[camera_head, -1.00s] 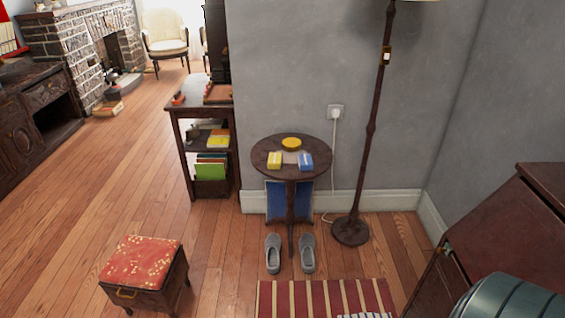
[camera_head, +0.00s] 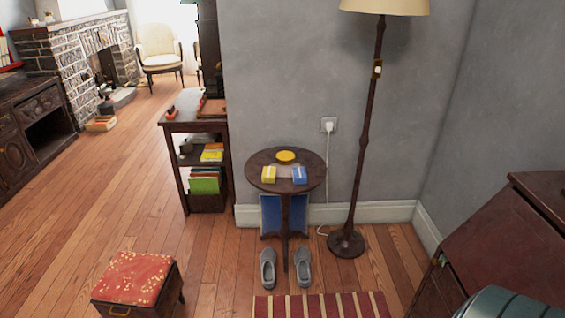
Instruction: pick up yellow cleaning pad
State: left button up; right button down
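A small round dark wooden table (camera_head: 310,184) stands against the grey wall, near the middle of the head view. A round yellow pad (camera_head: 286,156) lies flat toward the back of its top. In front of it are a small yellow box-like item (camera_head: 269,175) on the left and a blue one (camera_head: 299,175) on the right, with a greyish flat item (camera_head: 284,171) between them. Which yellow thing is the cleaning pad I cannot tell for certain. Neither of my grippers shows in the head view.
Grey slippers (camera_head: 268,268) and a striped rug (camera_head: 322,305) lie before the table. A floor lamp (camera_head: 346,243) stands to its right, a shelf unit (camera_head: 198,127) to its left. A red-topped stool (camera_head: 133,278) is front left, a dark cabinet (camera_head: 490,245) right. Wooden floor between is free.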

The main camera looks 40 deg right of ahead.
aim_at(270, 172)
jog(key=i+l, duration=0.35)
jog(key=l, duration=0.15)
jog(key=i+l, duration=0.35)
jog(key=l, duration=0.2)
jog(key=i+l, duration=0.35)
jog(key=l, duration=0.15)
jog(key=i+l, duration=0.4)
